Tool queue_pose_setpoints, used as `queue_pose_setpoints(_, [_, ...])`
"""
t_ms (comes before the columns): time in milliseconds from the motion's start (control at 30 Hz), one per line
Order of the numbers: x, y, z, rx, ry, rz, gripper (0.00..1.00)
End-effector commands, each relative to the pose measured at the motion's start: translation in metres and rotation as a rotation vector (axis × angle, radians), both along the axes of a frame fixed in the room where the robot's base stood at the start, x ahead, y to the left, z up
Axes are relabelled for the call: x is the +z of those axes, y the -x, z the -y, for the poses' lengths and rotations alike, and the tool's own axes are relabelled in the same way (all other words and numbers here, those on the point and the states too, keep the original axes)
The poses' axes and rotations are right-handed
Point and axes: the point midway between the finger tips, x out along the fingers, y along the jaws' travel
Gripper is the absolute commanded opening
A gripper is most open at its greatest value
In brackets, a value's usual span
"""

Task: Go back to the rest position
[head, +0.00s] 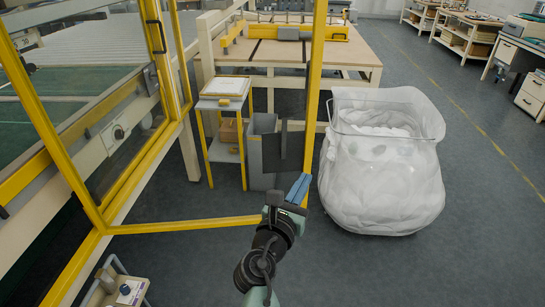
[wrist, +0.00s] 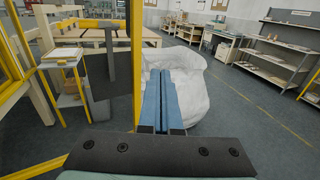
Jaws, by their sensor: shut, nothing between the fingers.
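My gripper (head: 298,189) is at the end of my arm, in the lower middle of the head view. Its two blue fingers lie together, shut and empty. In the wrist view the gripper (wrist: 160,85) points forward over the floor, with the clear bag of white wadding (wrist: 192,90) behind it. In the head view the bag (head: 382,180) stands on the floor to the right of the gripper, apart from it.
A yellow-framed guard door (head: 180,224) stands open, its post just beside my gripper. A grey bin (head: 262,150) and a small side table (head: 223,105) stand behind it. A wooden bench (head: 350,52) is at the back. The floor on the right (head: 490,220) is clear.

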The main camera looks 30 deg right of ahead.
Motion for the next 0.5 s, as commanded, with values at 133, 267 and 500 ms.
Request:
queue_pose_setpoints(133, [0.000,0.001,-0.001,0.000,0.000,0.000,0.00])
queue_pose_setpoints(267, [0.013,-0.004,-0.007,0.017,-0.045,0.076,0.00])
queue_pose_setpoints(500, [0.124,-0.026,-0.063,0.216,-0.519,0.728,0.00])
